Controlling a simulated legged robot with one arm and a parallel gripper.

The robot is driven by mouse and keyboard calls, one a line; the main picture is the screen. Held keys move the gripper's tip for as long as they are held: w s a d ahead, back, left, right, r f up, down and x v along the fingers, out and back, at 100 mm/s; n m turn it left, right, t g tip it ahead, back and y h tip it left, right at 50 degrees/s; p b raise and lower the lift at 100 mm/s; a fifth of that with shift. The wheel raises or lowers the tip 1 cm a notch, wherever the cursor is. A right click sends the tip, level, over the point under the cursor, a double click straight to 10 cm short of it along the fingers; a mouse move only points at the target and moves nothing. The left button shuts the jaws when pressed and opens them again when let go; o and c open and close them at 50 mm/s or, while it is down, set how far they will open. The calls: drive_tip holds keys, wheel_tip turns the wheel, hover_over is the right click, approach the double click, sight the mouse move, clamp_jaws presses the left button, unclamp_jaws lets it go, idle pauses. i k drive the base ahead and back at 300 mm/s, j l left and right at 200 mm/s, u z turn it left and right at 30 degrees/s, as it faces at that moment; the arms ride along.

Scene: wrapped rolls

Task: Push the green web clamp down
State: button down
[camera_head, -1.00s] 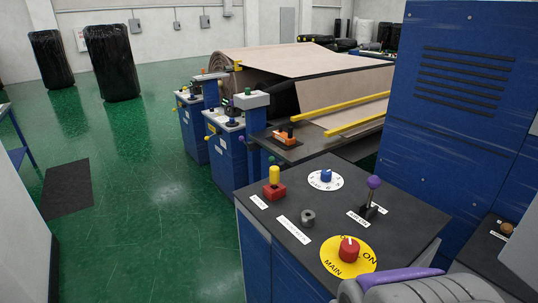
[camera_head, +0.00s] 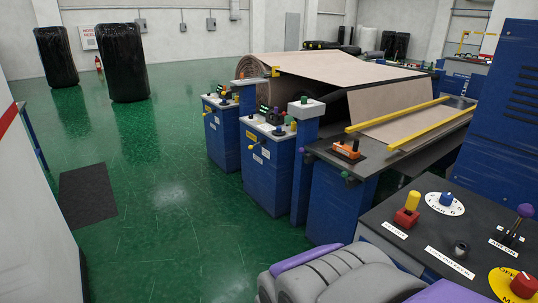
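Several small green parts show on the blue machine, and I cannot tell for sure which is the web clamp. One green knob (camera_head: 304,99) stands on the white top of a blue post at the machine's front. Another green part (camera_head: 265,109) is on the white-topped middle console (camera_head: 268,165). A green knob (camera_head: 345,175) sits under the dark table edge. All are some way ahead, apart from my arm. My folded grey and purple arm parts show at the bottom; my gripper's fingers are not in view.
A control desk (camera_head: 411,231) with red, yellow, blue and purple controls is close at right. Beige web (camera_head: 330,72) and yellow bars (camera_head: 398,114) lie on the machine behind. Black wrapped rolls (camera_head: 122,62) stand back left.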

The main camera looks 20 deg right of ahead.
sight(344, 174)
drive_tip(key=i+j, duration=0.2)
drive_tip(key=i, duration=0.35)
drive_tip(key=i+j+u, duration=0.1)
drive_tip(key=i, duration=0.5)
drive_tip(key=i+j, duration=0.2)
drive_tip(key=i, duration=0.35)
drive_tip(key=i+l+z, duration=0.1)
drive_tip(key=i+z, duration=0.15)
drive_tip(key=z, duration=0.2)
drive_tip(key=i+z, duration=0.25)
drive_tip(key=z, duration=0.2)
drive_tip(key=i+j+z, duration=0.1)
drive_tip(key=i+z, duration=0.15)
drive_tip(key=z, duration=0.15)
drive_tip(key=i+j+z, duration=0.15)
drive_tip(key=z, duration=0.3)
drive_tip(key=i+l+z, duration=0.2)
drive_tip(key=z, duration=0.3)
drive_tip(key=i+z, duration=0.65)
drive_tip(key=z, duration=0.3)
drive_tip(key=i, duration=0.15)
drive_tip(key=l+z, duration=0.05)
